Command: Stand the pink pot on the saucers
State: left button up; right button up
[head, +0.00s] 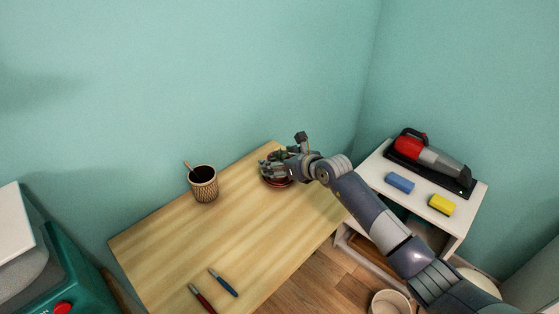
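My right arm reaches in from the lower right, and its gripper (287,158) is over the far right corner of the wooden table. Below and beside the gripper is a dark red, round, saucer-like rim (277,183) on the table, with some green, plant-like bits just above it. The gripper and wrist hide much of this spot. I cannot make out a pink pot clearly, nor whether the fingers touch or hold anything. My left gripper is not in view.
A patterned cup (204,186) with a stick stands on the wooden table (170,245).

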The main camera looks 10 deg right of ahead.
jog(key=shift+r, duration=0.15)
jog(key=b+v, duration=0.1)
jog(key=v, duration=1.1)
dwell(0.4)
